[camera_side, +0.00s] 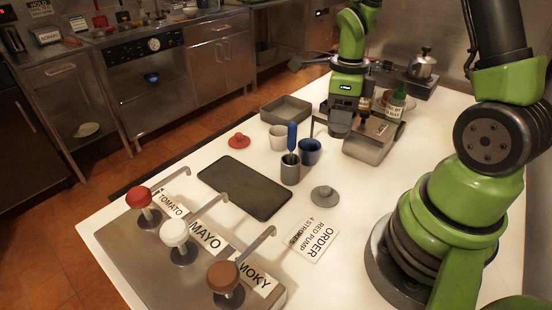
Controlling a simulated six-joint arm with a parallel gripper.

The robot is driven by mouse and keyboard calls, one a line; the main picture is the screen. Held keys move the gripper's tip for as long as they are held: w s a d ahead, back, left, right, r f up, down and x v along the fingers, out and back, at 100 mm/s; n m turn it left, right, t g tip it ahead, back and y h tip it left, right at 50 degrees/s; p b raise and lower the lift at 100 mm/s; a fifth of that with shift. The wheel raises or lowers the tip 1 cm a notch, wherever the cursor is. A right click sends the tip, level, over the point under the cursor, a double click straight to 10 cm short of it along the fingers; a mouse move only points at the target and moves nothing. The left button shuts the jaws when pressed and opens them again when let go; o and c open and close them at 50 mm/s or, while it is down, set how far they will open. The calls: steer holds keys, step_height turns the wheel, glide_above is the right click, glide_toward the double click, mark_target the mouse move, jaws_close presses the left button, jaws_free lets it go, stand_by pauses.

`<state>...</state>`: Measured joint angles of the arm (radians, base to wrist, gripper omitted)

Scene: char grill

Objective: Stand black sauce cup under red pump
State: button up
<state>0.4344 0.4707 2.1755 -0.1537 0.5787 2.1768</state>
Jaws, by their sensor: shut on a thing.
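My gripper (345,103) points down at the far side of the white table and is shut on a dark cup, which looks like the black sauce cup (340,122). The fingers partly hide the cup, and I cannot tell whether it touches the table. The red pump (138,198) stands at the left end of the steel pump stand (133,260), behind the TOMATO label, its spout reaching up and right. The cup is far to the right of this spout.
White (174,233) and brown (222,276) pumps stand beside the red one. An order card (314,241) reads RED PUMP, 4 STROKES.

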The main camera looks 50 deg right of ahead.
steer(key=w+a+r+n, duration=0.45)
steer(key=r+n, duration=0.25)
steer(key=n, duration=0.7)
steer(key=w+a+r+n, duration=0.4)
steer(key=a+r+n, duration=0.25)
steer(key=n, duration=0.75)
steer(key=s+f+n, duration=0.3)
steer(key=s+f, duration=0.1)
steer(key=f, duration=0.5)
steer(key=w+r+m, duration=0.3)
steer(key=w+r, duration=0.1)
steer(key=r, duration=0.5)
steer(key=s+d+f+n, duration=0.1)
steer(key=s+d+f, duration=0.2)
steer(key=d+f, duration=0.1)
steer(key=s+d+f+n, duration=0.1)
steer(key=s+d+f, duration=0.2)
steer(key=d+f, duration=0.1)
steer(key=s+d+f+n, duration=0.1)
steer(key=s+d+f, duration=0.2)
steer(key=d+f, duration=0.2)
steer(key=shift+s+f, duration=0.15)
steer(key=shift+f, duration=0.5)
step_height(320, 180, down, 5)
glide_above(340, 172)
steer(key=shift+n, duration=0.3)
steer(key=shift+f, duration=2.7)
